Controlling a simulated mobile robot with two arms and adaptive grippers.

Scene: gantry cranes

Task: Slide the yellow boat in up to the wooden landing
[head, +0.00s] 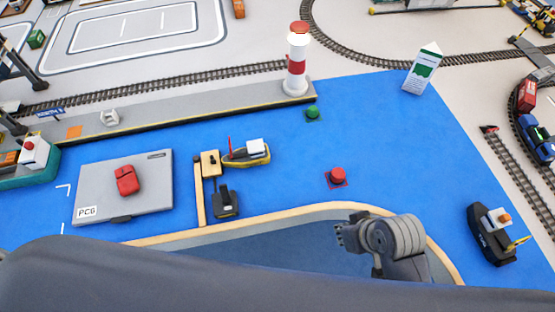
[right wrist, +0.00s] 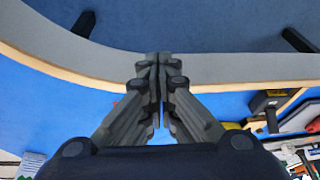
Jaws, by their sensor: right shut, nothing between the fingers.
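The yellow boat (head: 262,160) has a yellow hull, a white cabin and a red mast. It lies on the blue water just right of the wooden landing's (head: 199,198) square head; I cannot tell whether they touch. A bit of yellow, probably this boat, shows beside my finger in the right wrist view (right wrist: 232,126). My right gripper (head: 341,234) is shut and empty over the wooden rim, well right of and nearer than the boat. Its closed fingers fill the middle of the right wrist view (right wrist: 157,62). My left gripper is not in view.
A small dark boat (head: 226,203) sits right of the landing's plank. A red buoy (head: 337,176) and a green buoy (head: 312,113) stand to the right. The grey PCG barge (head: 100,190) carries a red car. A black tug (head: 490,240) is far right. Water between the buoys is clear.

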